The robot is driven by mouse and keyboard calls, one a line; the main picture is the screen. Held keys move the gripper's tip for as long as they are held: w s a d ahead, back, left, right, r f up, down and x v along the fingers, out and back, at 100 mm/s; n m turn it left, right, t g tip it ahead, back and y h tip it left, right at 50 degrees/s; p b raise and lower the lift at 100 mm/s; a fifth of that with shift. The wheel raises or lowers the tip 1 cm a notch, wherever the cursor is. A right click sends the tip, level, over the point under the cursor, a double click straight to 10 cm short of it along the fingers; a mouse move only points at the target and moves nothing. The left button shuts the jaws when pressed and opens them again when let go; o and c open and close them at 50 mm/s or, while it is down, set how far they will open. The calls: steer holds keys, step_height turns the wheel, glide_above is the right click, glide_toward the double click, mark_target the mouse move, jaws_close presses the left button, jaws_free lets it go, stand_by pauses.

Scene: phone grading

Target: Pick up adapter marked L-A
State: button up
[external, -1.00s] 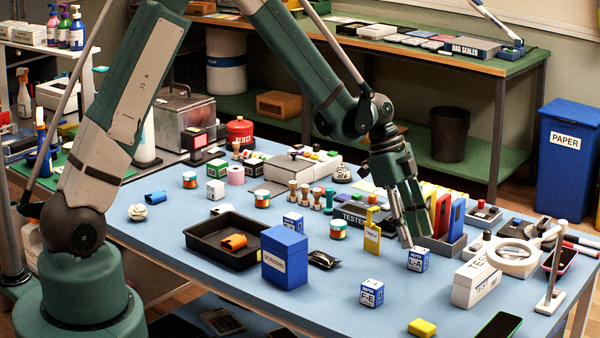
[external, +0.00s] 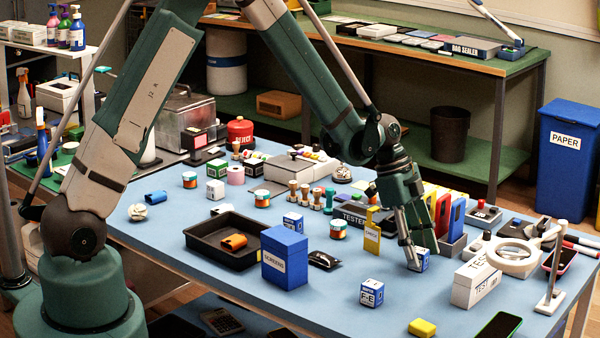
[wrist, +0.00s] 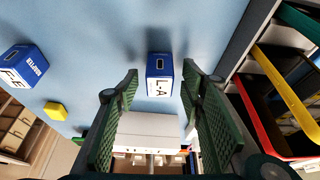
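The adapter marked L-A (external: 424,262), a small blue and white block, stands on the blue table, partly hidden by my gripper (external: 419,260). In the wrist view the adapter L-A (wrist: 160,72) shows near the opening between the tips of my gripper (wrist: 160,80). The fingers are spread, with blue tabletop visible on both sides of the adapter. I cannot tell whether either finger touches it. A similar adapter marked F-E (external: 371,293) stands in front and to the left; it also shows in the wrist view (wrist: 22,66).
A rack with colored slots (external: 452,246) stands close behind the gripper. A white test box (external: 476,288) is to the right, a yellow block (external: 422,327) in front. A blue box (external: 285,258) and black tray (external: 205,250) lie to the left.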

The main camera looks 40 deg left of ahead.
steer(key=shift+d+f, duration=0.1)
steer(key=shift+f, duration=0.15)
steer(key=shift+c, duration=0.2)
steer(key=c, duration=0.9)
